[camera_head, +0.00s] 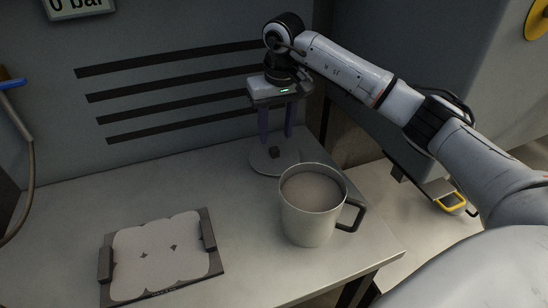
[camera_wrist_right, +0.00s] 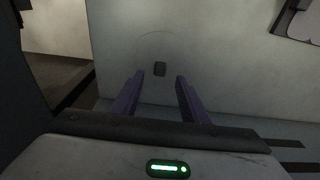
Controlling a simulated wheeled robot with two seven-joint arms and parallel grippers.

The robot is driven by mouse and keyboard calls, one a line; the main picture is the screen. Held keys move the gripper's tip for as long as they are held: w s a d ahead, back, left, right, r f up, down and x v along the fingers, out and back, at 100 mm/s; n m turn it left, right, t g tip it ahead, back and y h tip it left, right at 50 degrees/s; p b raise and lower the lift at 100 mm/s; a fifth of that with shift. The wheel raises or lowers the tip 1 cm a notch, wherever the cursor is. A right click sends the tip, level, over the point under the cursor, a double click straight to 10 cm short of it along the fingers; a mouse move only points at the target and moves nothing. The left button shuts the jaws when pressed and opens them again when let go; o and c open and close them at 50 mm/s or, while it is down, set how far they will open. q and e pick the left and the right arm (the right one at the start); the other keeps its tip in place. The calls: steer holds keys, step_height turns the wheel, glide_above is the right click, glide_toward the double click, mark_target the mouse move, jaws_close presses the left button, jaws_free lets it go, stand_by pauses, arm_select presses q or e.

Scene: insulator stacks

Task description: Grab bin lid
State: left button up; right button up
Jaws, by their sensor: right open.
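The bin lid (camera_head: 262,164) is a flat, pale round disc with a small dark knob (camera_head: 274,152), lying on the worktop behind the mug-shaped bin (camera_head: 308,222). In the right wrist view the dark knob (camera_wrist_right: 160,69) shows between the fingertips, and the lid's outline (camera_wrist_right: 190,40) is faint. My right gripper (camera_head: 277,137) points down over the lid with its two purple fingers apart, one on each side of the knob. It is open and holds nothing. The fingers hide part of the lid. My left gripper is not in view.
The bin has a dark handle on its right and stands close in front of the lid. A dark-edged tray (camera_head: 213,266) with pale rounded shapes lies at front left. The slotted wall (camera_head: 180,125) rises behind. The worktop (camera_head: 75,215) is clear at left.

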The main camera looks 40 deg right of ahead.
mark_target(274, 148)
steer(key=f, duration=0.5)
steer(key=shift+w+d+f, duration=0.15)
steer(key=shift+w, duration=0.25)
jaws_close()
